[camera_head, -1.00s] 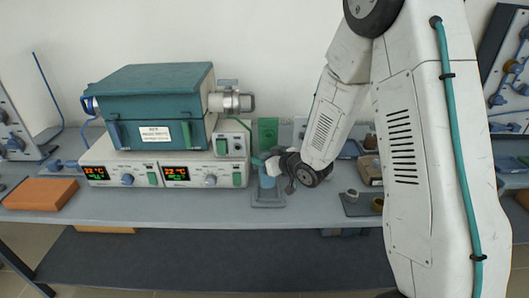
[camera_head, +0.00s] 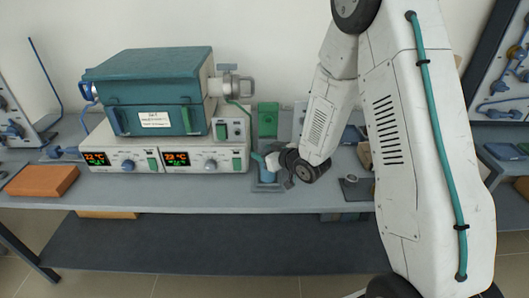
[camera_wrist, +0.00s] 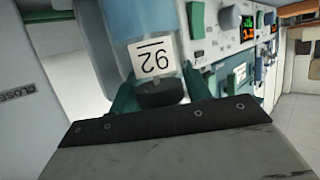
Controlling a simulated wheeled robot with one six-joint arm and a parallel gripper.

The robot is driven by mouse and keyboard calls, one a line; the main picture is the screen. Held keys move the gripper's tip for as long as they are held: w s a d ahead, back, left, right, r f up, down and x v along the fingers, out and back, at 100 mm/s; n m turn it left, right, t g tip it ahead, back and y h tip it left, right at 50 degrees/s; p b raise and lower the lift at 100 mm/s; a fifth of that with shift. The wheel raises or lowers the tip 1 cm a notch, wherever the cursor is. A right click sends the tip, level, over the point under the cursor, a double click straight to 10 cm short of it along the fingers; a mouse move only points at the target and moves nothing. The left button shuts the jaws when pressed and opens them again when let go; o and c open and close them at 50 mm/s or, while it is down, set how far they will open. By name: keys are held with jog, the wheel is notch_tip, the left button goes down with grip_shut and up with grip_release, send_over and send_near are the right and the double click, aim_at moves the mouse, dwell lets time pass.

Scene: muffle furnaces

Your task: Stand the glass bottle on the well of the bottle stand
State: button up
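The glass bottle (camera_wrist: 150,30) is pale blue with a dark cap and a white label that reads 92 upside down in the wrist view. My gripper (camera_wrist: 162,88) has its teal fingers on both sides of the bottle near the cap, closed on it. In the head view the bottle (camera_head: 267,175) shows as a small blue shape below my gripper (camera_head: 268,161), over the grey bottle stand (camera_head: 268,187). The bottle looks upright there. My gripper partly hides it, and I cannot tell whether its base touches the well.
A teal muffle furnace (camera_head: 150,85) on a white control unit (camera_head: 125,160) stands just left of the stand. A green block (camera_head: 267,119) is behind. An orange brick (camera_head: 42,181) lies far left. A small dark plate (camera_head: 355,188) with items lies right of my gripper.

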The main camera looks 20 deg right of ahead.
jog(key=shift+o, duration=1.3)
jog(key=v, duration=0.7)
jog(key=shift+s, duration=0.4)
jog(key=shift+d, duration=0.15)
